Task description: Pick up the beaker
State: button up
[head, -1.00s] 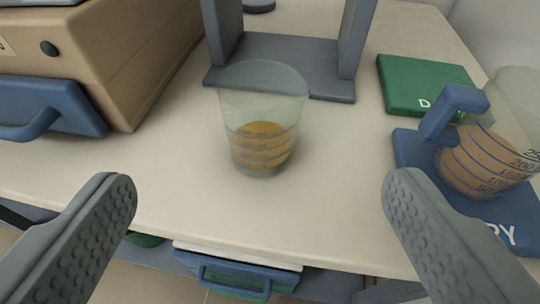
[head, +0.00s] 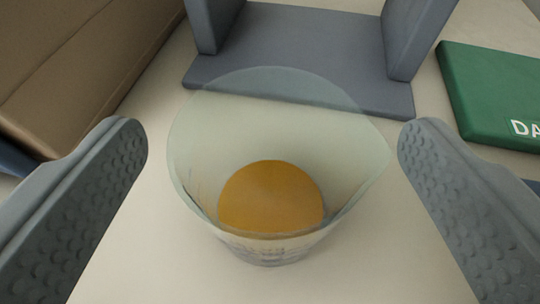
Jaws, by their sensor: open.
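A clear beaker (head: 275,145) with orange-brown contents (head: 270,198) stands upright on the pale table in the head view. I look down into it from above through its wide rim. My gripper (head: 272,145) is open, with one grey, dimpled finger on each side of the beaker. A visible gap separates each finger from the beaker's wall, and nothing is held. The beaker's base is partly hidden under its own front wall.
A grey stand (head: 290,60) with two uprights is just behind the beaker. A brown box-shaped furnace (head: 75,60) is at the upper left. A green block with white letters (head: 490,95) lies at the right. The pale table (head: 160,245) is bare around the beaker.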

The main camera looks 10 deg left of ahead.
aim_at(271, 96)
jog(key=x, duration=0.4)
jog(key=shift+w, duration=0.1)
jog(key=c, duration=1.5)
jog(key=shift+r, duration=0.1)
notch_tip(271, 96, up, 10)
jog(key=shift+f, duration=0.1)
